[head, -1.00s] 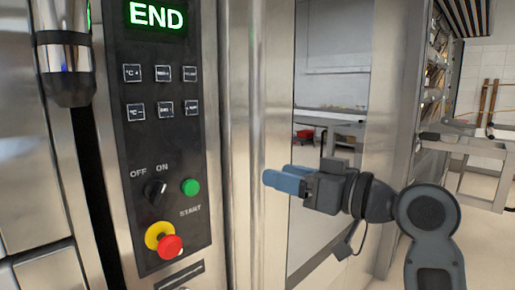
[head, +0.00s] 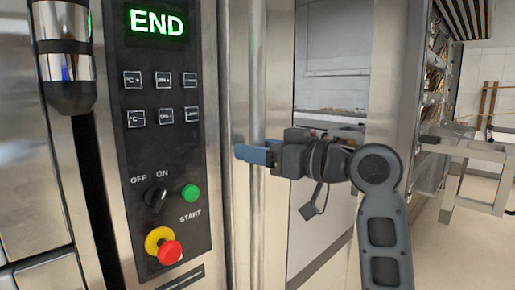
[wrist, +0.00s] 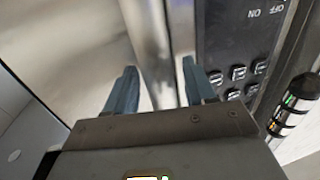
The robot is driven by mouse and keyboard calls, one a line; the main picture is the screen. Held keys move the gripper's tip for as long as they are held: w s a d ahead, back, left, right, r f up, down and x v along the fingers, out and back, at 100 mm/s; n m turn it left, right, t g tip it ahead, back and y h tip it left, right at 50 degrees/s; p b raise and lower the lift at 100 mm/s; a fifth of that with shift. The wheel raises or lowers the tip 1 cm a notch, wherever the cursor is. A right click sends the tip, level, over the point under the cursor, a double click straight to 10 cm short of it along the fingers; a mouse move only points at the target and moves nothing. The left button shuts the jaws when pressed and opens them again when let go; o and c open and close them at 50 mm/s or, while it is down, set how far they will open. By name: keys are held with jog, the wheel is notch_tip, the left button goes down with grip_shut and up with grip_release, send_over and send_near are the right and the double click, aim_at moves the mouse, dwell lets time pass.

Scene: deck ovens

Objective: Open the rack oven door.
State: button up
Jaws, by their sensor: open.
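The rack oven door (head: 279,60) is a steel panel with a tall window, and it looks shut. Its handle is a vertical steel bar (head: 257,70) along the left side, next to the control panel. My gripper (head: 254,150) has blue fingers and is level with the middle of the bar, across it. In the wrist view the fingers (wrist: 158,78) are apart, and the bar (wrist: 148,35) runs up between them. I cannot tell whether either finger touches it.
The black control panel (head: 160,110) reads END and carries buttons, a knob and a red emergency stop (head: 169,252) left of the handle. A signal light column (head: 66,55) stands at the far left. A steel rack (head: 465,150) and open floor are at the right.

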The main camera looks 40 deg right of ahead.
jog(key=shift+w, duration=0.1)
grip_shut()
dwell(0.5)
